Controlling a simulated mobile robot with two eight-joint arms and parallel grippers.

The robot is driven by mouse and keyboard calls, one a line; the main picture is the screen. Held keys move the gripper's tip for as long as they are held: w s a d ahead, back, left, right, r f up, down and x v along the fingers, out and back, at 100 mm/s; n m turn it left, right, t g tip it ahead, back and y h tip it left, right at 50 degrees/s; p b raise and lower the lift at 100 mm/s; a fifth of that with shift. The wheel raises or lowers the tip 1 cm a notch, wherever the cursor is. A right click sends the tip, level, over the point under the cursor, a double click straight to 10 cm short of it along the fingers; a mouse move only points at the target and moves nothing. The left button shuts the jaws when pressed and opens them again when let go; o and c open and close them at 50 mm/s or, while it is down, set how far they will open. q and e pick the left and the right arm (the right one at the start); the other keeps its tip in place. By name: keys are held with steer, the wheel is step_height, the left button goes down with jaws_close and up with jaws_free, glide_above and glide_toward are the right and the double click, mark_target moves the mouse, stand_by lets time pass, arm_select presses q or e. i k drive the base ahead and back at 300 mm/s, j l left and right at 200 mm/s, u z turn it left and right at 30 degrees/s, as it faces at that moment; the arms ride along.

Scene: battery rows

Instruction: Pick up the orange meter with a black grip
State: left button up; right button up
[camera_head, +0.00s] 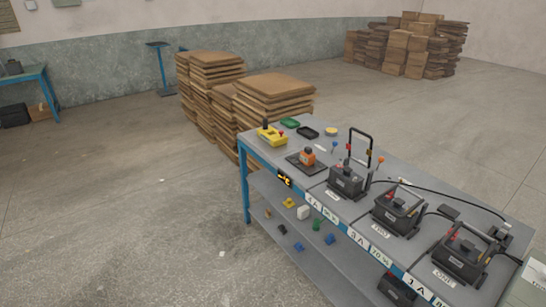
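Neither of my grippers is in view, and nothing touches the orange meter.
Several black batteries (397,212) with handles and cables line the bench (325,184) toward the right. Green and black trays lie behind the meter. A lower shelf (275,190) holds small parts. Cardboard stacks (275,98) stand behind the bench. Floor at left (120,200) is clear.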

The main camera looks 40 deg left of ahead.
mark_target(307, 158)
steer(key=u, duration=1.15)
steer(key=i+j+z, duration=0.15)
steer(key=i+j, duration=0.35)
steer(key=i, duration=0.35)
steer(key=i+j+z, duration=0.15)
steer(key=i+j, duration=0.4)
steer(key=i, duration=0.3)
steer(key=i+j+z, duration=0.15)
steer(key=i+j, duration=0.55)
steer(key=i+l, duration=0.05)
steer(key=i, duration=0.05)
